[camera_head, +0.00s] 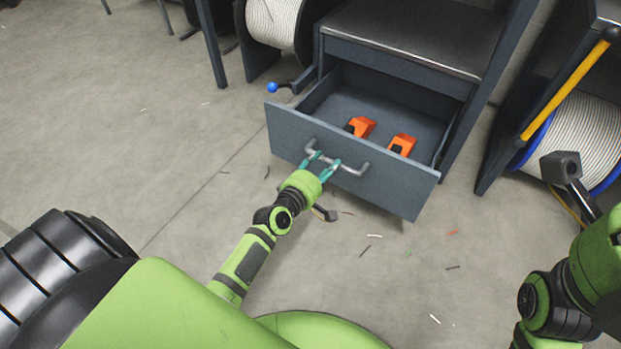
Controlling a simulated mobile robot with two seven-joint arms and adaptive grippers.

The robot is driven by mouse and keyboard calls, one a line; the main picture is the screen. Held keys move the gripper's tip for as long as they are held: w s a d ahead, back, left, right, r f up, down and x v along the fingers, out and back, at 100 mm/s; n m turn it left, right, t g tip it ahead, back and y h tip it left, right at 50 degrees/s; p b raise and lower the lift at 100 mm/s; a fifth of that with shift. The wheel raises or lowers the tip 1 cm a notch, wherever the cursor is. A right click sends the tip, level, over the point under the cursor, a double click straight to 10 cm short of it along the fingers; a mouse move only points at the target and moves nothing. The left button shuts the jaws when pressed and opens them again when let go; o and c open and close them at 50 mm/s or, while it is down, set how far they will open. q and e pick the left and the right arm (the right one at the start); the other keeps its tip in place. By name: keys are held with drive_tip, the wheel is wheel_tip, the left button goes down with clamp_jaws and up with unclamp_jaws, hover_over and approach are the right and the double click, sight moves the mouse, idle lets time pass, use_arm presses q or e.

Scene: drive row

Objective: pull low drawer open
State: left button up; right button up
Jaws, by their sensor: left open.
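The low drawer (385,188) is pulled out of the dark grey cabinet (424,34), with its inside showing. Its front carries a grey bar handle (353,171). Two orange and black items lie inside, one to the left (362,126) and one to the right (402,144). My left gripper (322,161) is at the left half of the handle, its teal fingers apart. I cannot tell whether the fingers touch the bar.
A cable reel (272,22) stands left of the cabinet, near a blue-knobbed lever (272,87). Another reel (583,130) and a yellow bar (565,88) are at the right. Small scraps litter the floor before the drawer. The floor at left is mostly clear.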

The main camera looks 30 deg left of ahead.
use_arm(q)
drive_tip(key=v, duration=0.8)
drive_tip(key=shift+s, duration=0.25)
